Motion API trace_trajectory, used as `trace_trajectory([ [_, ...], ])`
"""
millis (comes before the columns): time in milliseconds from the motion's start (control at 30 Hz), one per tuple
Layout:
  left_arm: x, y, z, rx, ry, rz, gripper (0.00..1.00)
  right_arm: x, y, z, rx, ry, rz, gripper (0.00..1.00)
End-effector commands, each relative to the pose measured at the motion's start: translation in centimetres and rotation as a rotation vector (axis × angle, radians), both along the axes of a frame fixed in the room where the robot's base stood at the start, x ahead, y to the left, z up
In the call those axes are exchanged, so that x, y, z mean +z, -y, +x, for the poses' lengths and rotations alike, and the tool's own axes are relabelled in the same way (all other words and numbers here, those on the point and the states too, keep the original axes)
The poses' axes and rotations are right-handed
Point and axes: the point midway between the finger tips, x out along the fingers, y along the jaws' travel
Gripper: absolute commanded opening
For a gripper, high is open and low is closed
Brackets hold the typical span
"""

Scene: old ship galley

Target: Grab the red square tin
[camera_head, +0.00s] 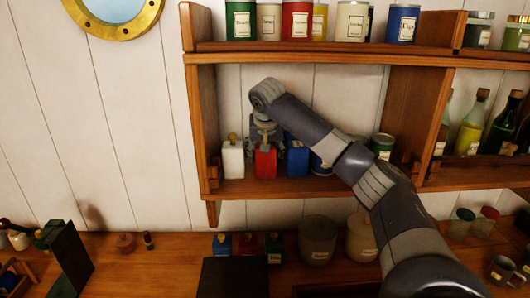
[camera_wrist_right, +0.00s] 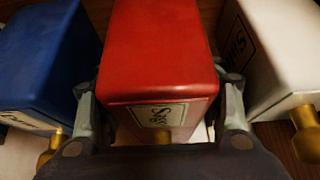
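The red square tin (camera_head: 265,162) stands upright on the lower wall shelf, between a white square tin (camera_head: 233,158) and a blue square tin (camera_head: 298,160). My right gripper (camera_head: 265,143) reaches down over its top from the right arm. In the right wrist view the red tin (camera_wrist_right: 160,60) fills the middle, with its label towards the gripper. The fingers of my right gripper (camera_wrist_right: 162,112) lie along its two sides, very close to it. Whether they press on it cannot be told. My left gripper is out of view.
The wall shelf (camera_head: 330,58) has an upper board with round tins close above my arm. Bottles (camera_head: 470,125) stand at right. The counter (camera_head: 150,265) below holds small square tins, pots and a dark box. Neighbouring tins leave narrow gaps.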

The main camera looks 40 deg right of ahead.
Motion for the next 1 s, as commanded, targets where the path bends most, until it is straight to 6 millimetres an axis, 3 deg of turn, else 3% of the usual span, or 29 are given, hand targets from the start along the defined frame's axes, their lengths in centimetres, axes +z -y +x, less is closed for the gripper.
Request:
trace_trajectory([
  [33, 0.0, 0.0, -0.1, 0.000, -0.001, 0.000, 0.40, 0.0, 0.0, 0.0, 0.000, 0.000, 0.000, 0.49],
  [167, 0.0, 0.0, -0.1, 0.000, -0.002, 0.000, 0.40, 0.0, 0.0, 0.0, 0.000, 0.000, 0.000, 0.19],
  [200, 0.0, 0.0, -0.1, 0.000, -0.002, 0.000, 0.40, 0.0, 0.0, 0.0, 0.000, 0.000, 0.000, 0.17],
  [567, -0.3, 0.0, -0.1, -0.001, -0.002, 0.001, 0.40, 0.4, -0.1, 0.1, 0.001, 0.004, 0.001, 0.17],
  [867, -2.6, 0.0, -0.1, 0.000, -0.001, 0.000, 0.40, 3.5, -0.1, 0.1, 0.001, 0.008, 0.003, 0.17],
  [1000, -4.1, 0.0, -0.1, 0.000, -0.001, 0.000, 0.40, 3.1, -1.6, -1.7, 0.004, 0.004, -0.002, 0.17],
])
